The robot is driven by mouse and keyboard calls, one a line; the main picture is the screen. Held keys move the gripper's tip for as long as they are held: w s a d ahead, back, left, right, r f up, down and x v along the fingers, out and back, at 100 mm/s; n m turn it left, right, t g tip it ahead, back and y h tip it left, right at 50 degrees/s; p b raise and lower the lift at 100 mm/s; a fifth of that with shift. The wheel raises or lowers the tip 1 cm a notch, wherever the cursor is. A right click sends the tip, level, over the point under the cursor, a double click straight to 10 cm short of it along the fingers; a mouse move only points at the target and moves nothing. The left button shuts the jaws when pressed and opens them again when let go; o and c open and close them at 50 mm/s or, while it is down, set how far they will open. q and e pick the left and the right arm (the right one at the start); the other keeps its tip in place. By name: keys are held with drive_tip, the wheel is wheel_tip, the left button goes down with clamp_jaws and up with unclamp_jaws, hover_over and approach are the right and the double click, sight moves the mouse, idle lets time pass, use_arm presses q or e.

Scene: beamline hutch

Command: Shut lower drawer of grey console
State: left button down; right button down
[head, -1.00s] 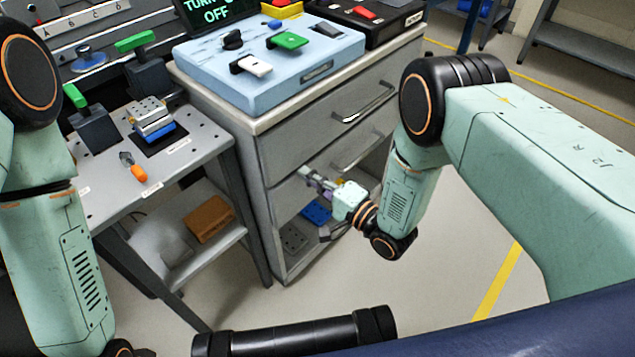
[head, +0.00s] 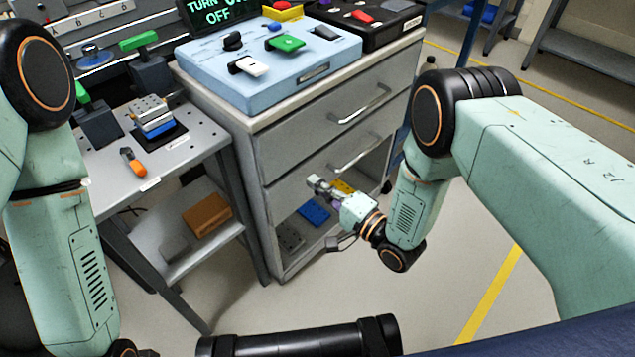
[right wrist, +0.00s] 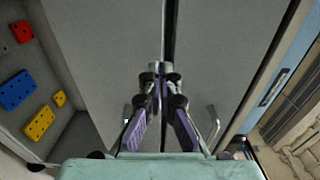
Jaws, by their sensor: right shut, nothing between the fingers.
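The grey console (head: 256,215) stands in the middle of the head view. Its upper drawer (head: 310,125) and lower drawer (head: 290,187) have bar handles. The lower front looks nearly in line with the upper one; I cannot tell whether it is fully flush. In the right wrist view, a dark gap separates the lower front (right wrist: 105,60) from the upper front (right wrist: 215,60). My right gripper (head: 318,183) is shut and empty, in front of the lower drawer's lower part; its tips (right wrist: 158,68) overlap the drawer front, contact unclear. My left gripper is out of view.
An open shelf below the drawers holds a blue block (head: 314,213) and a yellow block (head: 343,187). A light blue control box (head: 270,75) sits on top. A grey side table (head: 110,180) stands to the left. Floor is clear to the right.

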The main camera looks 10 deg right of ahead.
drive_tip(key=p+v, duration=0.2)
drive_tip(key=v, duration=0.8)
drive_tip(key=shift+p, duration=0.4)
